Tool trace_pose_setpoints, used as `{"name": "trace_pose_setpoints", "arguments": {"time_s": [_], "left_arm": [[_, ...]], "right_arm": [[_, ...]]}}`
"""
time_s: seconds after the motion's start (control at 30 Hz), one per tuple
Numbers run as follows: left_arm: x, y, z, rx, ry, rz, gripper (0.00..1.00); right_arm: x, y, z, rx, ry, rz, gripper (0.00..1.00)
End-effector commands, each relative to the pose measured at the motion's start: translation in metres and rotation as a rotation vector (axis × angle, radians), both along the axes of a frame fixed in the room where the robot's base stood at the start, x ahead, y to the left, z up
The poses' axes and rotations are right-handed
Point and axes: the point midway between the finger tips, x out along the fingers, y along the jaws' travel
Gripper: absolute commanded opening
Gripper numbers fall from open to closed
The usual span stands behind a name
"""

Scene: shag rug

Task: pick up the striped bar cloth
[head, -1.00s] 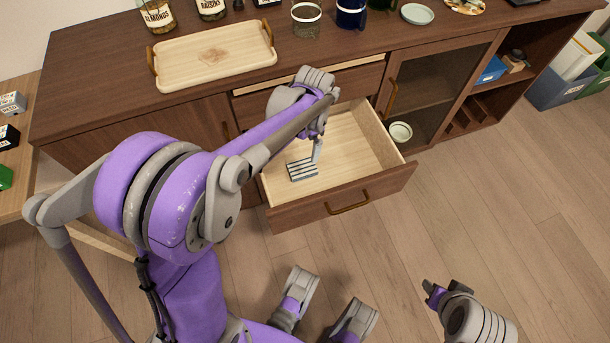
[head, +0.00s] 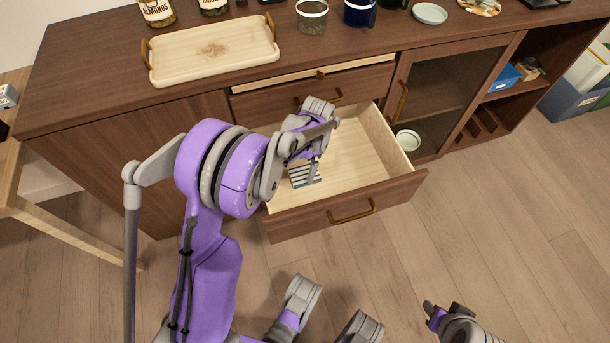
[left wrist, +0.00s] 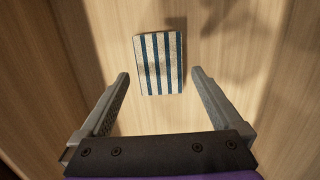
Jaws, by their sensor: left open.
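The striped bar cloth (head: 303,176), white with dark blue stripes, lies flat and folded on the bottom of the open drawer (head: 350,160). In the left wrist view the cloth (left wrist: 159,63) is ahead of the fingertips, roughly centred between them. My left gripper (head: 314,172) is inside the drawer, pointing down, over the cloth's right side in the head view. In the left wrist view its two fingers (left wrist: 159,82) are wide apart with nothing between them. My right gripper (head: 430,311) is at the lower right, away from the cabinet; its jaws are too unclear to judge.
The drawer's front panel (head: 395,199) and side walls surround the cloth. A second drawer (head: 345,80) above is slightly open. A wooden tray (head: 215,50), jars and cups stand on the cabinet top. A small bowl (head: 407,139) sits beside the drawer.

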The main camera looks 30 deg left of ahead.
Motion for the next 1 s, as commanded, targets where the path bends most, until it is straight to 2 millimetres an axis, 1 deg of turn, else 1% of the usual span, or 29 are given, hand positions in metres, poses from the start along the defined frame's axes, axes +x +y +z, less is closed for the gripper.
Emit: {"name": "trace_pose_setpoints", "arguments": {"time_s": [0.03, 0.1, 0.2, 0.27, 0.43, 0.47, 0.6, 0.87, 0.9, 1.0], "left_arm": [[0.0, 0.0, -0.011, 0.0, 0.0, 0.0, 1.0], [-0.002, 0.001, -0.023, 0.0, 0.0, 0.0, 1.0], [-0.003, 0.002, -0.035, 0.0, 0.0, 0.001, 1.0], [-0.003, 0.002, -0.038, 0.0, 0.0, 0.001, 1.0], [-0.004, 0.002, -0.037, 0.0, 0.0, 0.0, 1.0], [-0.004, 0.002, -0.037, 0.0, 0.0, 0.0, 0.98], [-0.004, 0.002, -0.037, 0.0, 0.0, 0.0, 0.73], [-0.004, 0.002, -0.037, 0.0, 0.0, 0.0, 0.26], [-0.004, 0.002, -0.037, 0.0, 0.0, 0.0, 0.23], [-0.004, 0.002, -0.037, 0.0, 0.0, 0.0, 0.23]], "right_arm": [[0.001, 0.0, -0.006, 0.0, 0.002, 0.0, 0.45], [0.002, 0.0, -0.011, 0.0, 0.003, 0.0, 0.45], [0.002, 0.0, -0.015, 0.0, 0.004, 0.0, 0.45], [0.002, 0.0, -0.015, 0.0, 0.004, 0.0, 0.45], [0.002, 0.0, -0.014, 0.0, 0.003, 0.0, 0.45], [0.002, 0.0, -0.014, 0.0, 0.003, 0.0, 0.45], [0.002, 0.0, -0.014, 0.0, 0.003, 0.0, 0.45], [0.002, 0.0, -0.014, 0.0, 0.003, 0.0, 0.45], [0.002, 0.0, -0.014, 0.0, 0.003, 0.0, 0.45], [0.002, 0.0, -0.014, 0.0, 0.003, 0.0, 0.45]]}}
